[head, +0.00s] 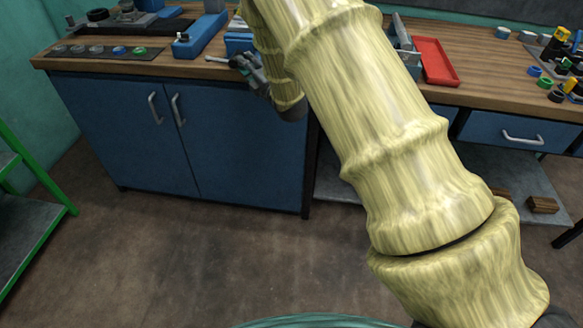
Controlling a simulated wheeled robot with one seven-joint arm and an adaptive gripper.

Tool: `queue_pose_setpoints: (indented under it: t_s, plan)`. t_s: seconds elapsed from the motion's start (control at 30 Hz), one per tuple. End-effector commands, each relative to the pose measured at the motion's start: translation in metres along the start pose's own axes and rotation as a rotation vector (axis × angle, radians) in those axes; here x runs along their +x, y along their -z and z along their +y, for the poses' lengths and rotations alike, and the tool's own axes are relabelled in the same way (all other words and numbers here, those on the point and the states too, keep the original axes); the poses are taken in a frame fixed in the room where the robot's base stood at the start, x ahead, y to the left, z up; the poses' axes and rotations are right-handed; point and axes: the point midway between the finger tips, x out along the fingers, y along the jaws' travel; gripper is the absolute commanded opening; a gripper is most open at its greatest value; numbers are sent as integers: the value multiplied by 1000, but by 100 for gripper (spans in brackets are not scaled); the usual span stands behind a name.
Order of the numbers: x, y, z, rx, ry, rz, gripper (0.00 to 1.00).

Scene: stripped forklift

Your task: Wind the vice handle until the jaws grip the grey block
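My gripper (238,63), dark grey, is at the front edge of the wooden bench, left of my arm. A blue body (240,41), apparently the vice, shows just above it, partly hidden by my arm. A short pale rod (217,58), which looks like the end of the vice handle, sticks out left of the fingertips. The fingers are at or very near this rod; I cannot tell whether they touch it or are shut on it. The jaws and the grey block cannot be made out.
A dark strip with several round pieces (105,51) is at the bench's left end. A red tray (435,61) is right of my arm. Blue cabinet doors (180,140) stand below; the floor (150,250) before them is clear.

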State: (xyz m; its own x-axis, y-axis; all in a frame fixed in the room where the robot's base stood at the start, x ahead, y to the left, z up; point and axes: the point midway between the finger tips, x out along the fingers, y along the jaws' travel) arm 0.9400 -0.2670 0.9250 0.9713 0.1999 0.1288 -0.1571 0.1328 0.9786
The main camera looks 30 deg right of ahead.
Motion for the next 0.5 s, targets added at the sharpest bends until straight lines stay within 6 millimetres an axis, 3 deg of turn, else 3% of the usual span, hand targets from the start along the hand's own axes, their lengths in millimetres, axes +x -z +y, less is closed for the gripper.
queue_pose_setpoints:
  t_s: [0.03,0.2,0.37,0.5]
  plan:
    - [-25,-7,-14,1,33,-18,34]
    - [-60,1,4,-2,10,-12,34]
    - [-86,10,14,-4,-2,-2,34]
    - [-99,10,5,0,7,1,34]
